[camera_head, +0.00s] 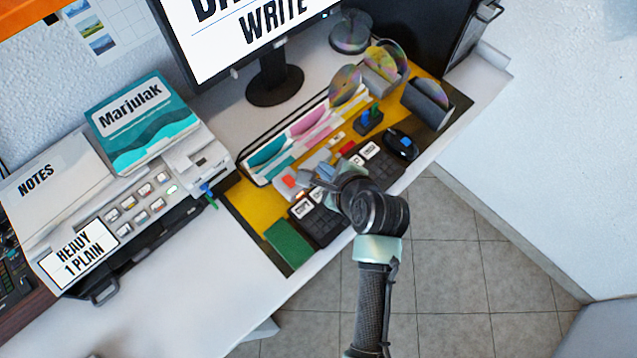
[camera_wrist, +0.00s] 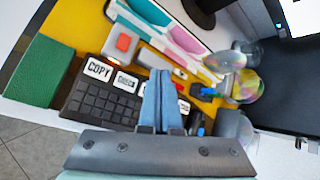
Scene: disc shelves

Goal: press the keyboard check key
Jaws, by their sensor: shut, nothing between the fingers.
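A black keyboard (camera_head: 323,222) lies on the yellow and dark mat, partly hidden by my arm in the head view. In the wrist view the keyboard (camera_wrist: 100,104) has a row of white labelled keys. The leftmost reads COPY (camera_wrist: 98,69). The key beside it (camera_wrist: 125,82) appears to read CHECK, though its letters are small. My gripper (camera_wrist: 160,74) is shut and empty, over the key row to the right of that key. It hides part of the row, and I cannot tell whether it touches anything. In the head view my gripper (camera_head: 325,175) is above the keyboard.
A file rack (camera_head: 275,150) stands behind the keyboard. A green pad (camera_head: 289,243) lies at its left, and a black mouse (camera_head: 401,143) and discs (camera_head: 386,60) are to the right. A monitor (camera_head: 275,80) stands behind. A printer (camera_head: 150,205) stands left. Bare white desk lies front left.

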